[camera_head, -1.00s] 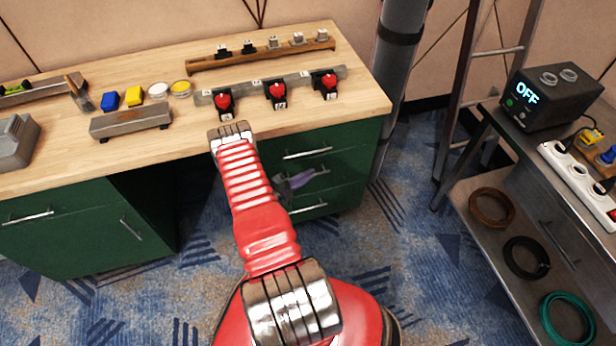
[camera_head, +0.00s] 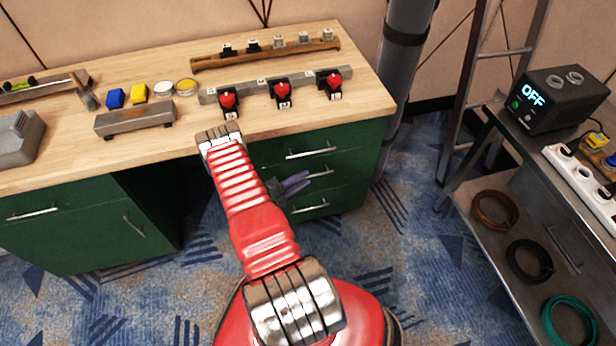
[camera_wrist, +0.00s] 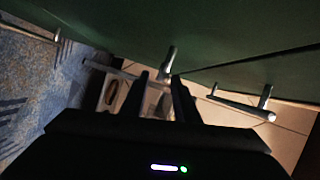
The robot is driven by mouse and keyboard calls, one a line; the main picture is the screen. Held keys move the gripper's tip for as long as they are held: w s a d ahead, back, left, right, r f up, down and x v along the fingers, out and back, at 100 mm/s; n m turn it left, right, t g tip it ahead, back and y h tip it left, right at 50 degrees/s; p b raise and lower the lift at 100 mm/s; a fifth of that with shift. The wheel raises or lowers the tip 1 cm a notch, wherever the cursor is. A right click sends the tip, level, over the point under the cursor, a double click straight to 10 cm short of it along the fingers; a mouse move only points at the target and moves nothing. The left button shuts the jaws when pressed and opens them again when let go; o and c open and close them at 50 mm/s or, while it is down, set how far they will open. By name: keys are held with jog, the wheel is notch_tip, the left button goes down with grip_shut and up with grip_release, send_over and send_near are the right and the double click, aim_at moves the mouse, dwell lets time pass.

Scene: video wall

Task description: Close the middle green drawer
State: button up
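The green drawer unit (camera_head: 345,160) stands under the right end of the workbench, with several bar handles on its front. The middle green drawer (camera_head: 345,172) is partly hidden behind my gripper and arm; how far it stands out is hard to tell. My gripper (camera_head: 302,182) is at the middle handle (camera_head: 322,173). In the wrist view, the two dark fingers of my gripper (camera_wrist: 161,80) are apart, with the middle handle (camera_wrist: 125,76) and its post between or just beyond them. Contact cannot be made out. Another drawer's handle (camera_wrist: 240,106) shows to the right.
The wooden bench top (camera_head: 300,118) above carries red switches (camera_head: 283,92) and small blocks. A metal cart (camera_head: 500,185) with a black "OFF" box (camera_head: 552,98) stands at right, beside a grey pipe (camera_head: 402,70). Patterned carpet is free between bench and cart.

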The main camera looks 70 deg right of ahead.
jog(key=v, duration=0.9)
jog(key=shift+w+a, duration=0.2)
jog(key=shift+a, duration=0.1)
jog(key=shift+m, duration=0.3)
